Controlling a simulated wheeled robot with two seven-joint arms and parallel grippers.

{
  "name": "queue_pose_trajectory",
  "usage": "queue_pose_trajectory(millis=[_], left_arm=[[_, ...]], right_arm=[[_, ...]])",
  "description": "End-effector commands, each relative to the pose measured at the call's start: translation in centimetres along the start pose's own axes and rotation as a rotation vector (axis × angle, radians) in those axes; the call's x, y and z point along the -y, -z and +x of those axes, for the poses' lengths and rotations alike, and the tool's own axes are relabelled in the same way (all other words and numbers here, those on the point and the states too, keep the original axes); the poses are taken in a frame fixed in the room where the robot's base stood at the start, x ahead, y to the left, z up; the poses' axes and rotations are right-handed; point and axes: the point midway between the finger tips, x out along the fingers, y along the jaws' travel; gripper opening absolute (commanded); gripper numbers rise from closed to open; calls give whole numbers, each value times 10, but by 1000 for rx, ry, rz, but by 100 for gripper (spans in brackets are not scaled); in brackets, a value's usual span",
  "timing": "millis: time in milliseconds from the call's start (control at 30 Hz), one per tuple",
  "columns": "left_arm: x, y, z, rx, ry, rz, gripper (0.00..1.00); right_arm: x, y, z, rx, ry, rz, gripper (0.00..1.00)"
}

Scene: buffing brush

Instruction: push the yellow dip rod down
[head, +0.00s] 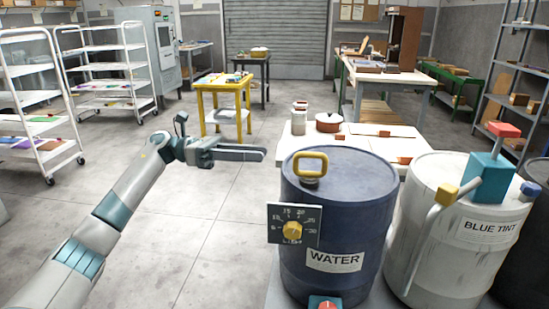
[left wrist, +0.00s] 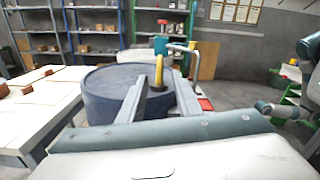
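The yellow dip rod (head: 311,163) shows as a square yellow loop handle on a dark round fitting, upright on top of the blue WATER drum (head: 345,215). My left gripper (head: 264,153) is left of the handle in the head view, about level with it and apart from it. In the left wrist view the two fingers of my left gripper (left wrist: 162,82) stand apart with nothing held. The yellow handle (left wrist: 159,70) shows edge-on beyond the gap between them, above the drum lid (left wrist: 105,76). The rod below the lid is hidden.
A dial plate (head: 293,226) with a yellow knob is on the drum's front. A white BLUE TINT drum (head: 425,245) with a pipe and teal block (head: 485,178) stands to the right. Floor at left is clear.

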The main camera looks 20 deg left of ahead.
Motion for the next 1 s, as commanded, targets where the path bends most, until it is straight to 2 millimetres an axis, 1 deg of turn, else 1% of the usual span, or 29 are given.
queue_pose_trajectory(millis=[33,100,200,300,1000], left_arm=[[-1,1,-8,0,-3,0,31],[-1,1,-17,-2,-2,0,31],[0,1,-26,0,-1,-1,31],[0,1,-31,-1,1,-1,31],[0,0,-32,-1,0,0,31]], right_arm=[[2,0,1,-8,5,-1,31],[5,0,0,-16,11,-2,31],[8,2,-1,-26,17,-3,31],[9,4,-1,-36,19,-4,31],[3,6,2,-33,9,-5,31]])
